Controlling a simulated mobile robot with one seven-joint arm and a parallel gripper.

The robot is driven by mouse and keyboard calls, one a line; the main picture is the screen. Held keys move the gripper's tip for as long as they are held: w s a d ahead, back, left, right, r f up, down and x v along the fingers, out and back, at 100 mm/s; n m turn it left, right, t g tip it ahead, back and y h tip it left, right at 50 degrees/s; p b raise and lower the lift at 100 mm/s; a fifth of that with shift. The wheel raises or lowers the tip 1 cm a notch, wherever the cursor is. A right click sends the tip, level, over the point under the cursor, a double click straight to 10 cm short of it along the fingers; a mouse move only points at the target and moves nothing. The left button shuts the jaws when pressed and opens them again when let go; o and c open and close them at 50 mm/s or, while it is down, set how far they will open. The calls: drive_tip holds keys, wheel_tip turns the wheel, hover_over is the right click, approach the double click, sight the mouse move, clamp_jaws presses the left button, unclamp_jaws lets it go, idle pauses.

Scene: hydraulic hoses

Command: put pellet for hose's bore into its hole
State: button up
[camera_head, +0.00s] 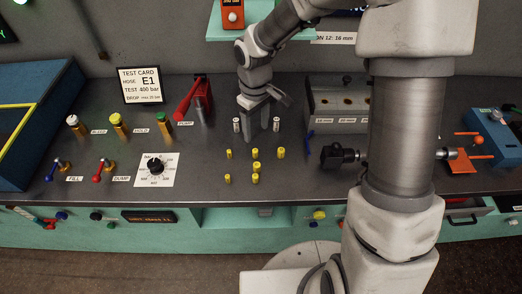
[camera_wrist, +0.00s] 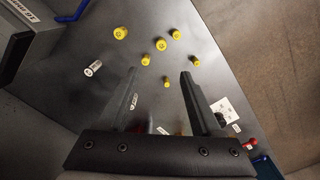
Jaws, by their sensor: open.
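Several yellow pellets (camera_head: 256,166) stand in a loose group on the dark bench; they also show at the top of the wrist view (camera_wrist: 161,45). Two silver pellets stand behind them, one on the left (camera_head: 237,124) and one on the right (camera_head: 276,124). A silver pellet lies outside the left finger in the wrist view (camera_wrist: 93,68). My gripper (camera_head: 259,137) is open and points down between the two silver pellets, with no pellet seen in its jaws. A grey block with holes in its top (camera_head: 340,101) stands to the right; its small front labels are hard to read.
A sign about 12 and 16 mm (camera_head: 333,38) hangs at the back. A test card (camera_head: 140,85), a red pump lever (camera_head: 187,99) and a dial (camera_head: 156,168) stand left. A black fitting (camera_head: 338,156) lies right of the yellow pellets. My arm hides part of the right bench.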

hover_over(257, 164)
wheel_tip(257, 164, down, 12)
drive_tip(key=shift+w+a, duration=0.1)
drive_tip(key=shift+f+p, duration=0.65)
drive_tip(key=shift+f, duration=2.15)
clamp_jaws()
